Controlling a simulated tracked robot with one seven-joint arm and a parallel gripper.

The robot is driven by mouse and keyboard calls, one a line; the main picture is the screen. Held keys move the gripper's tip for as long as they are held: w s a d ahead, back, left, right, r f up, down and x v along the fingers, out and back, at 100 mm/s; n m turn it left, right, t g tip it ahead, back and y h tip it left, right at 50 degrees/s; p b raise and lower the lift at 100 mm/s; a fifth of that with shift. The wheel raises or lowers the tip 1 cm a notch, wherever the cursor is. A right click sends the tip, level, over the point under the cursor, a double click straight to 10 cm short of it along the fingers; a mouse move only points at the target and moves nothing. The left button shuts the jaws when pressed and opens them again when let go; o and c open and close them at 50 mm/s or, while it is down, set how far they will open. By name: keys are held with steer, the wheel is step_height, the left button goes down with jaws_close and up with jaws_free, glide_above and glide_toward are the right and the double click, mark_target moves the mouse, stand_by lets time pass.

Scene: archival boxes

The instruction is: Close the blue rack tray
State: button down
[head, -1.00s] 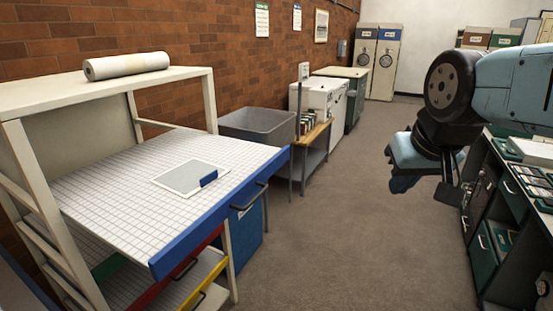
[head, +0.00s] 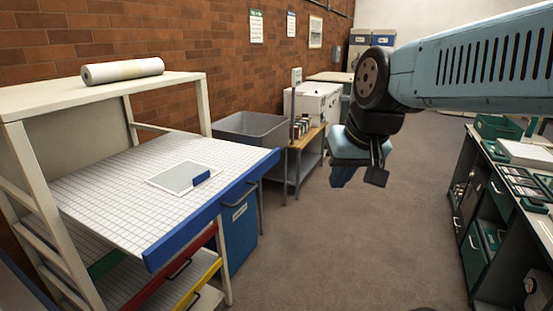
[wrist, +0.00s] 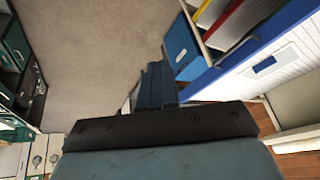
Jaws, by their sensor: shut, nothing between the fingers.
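In the wrist view the tray's blue front (wrist: 215,77) shows at the upper right. My gripper (head: 359,178) is shut and empty, in the air over the aisle. In the head view it is right of the tray's front, apart from it. Its fingers (wrist: 157,85) also show in the wrist view.
A red tray (head: 160,284) and a yellow tray (head: 190,286) sit below the blue one. A blue bin (head: 240,240) stands beside the rack. A grey tub (head: 250,133) and wooden bench (head: 307,137) lie beyond. Green cabinets (head: 475,255) line the right; the aisle floor is clear.

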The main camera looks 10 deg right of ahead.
steer(key=w+m+g+y, duration=0.1)
steer(key=w+m+y, duration=0.25)
steer(key=w, duration=0.75)
steer(key=m+t+y, duration=0.2)
steer(key=m+y, duration=0.1)
steer(key=m, duration=0.1)
glide_toward(270, 164)
step_height(270, 164, down, 4)
steer(key=shift+w+a+n, duration=0.25)
steer(key=shift+w+a, duration=0.85)
steer(key=shift+w, duration=0.05)
steer(key=shift+w+a, duration=0.4)
steer(key=shift+a, duration=0.1)
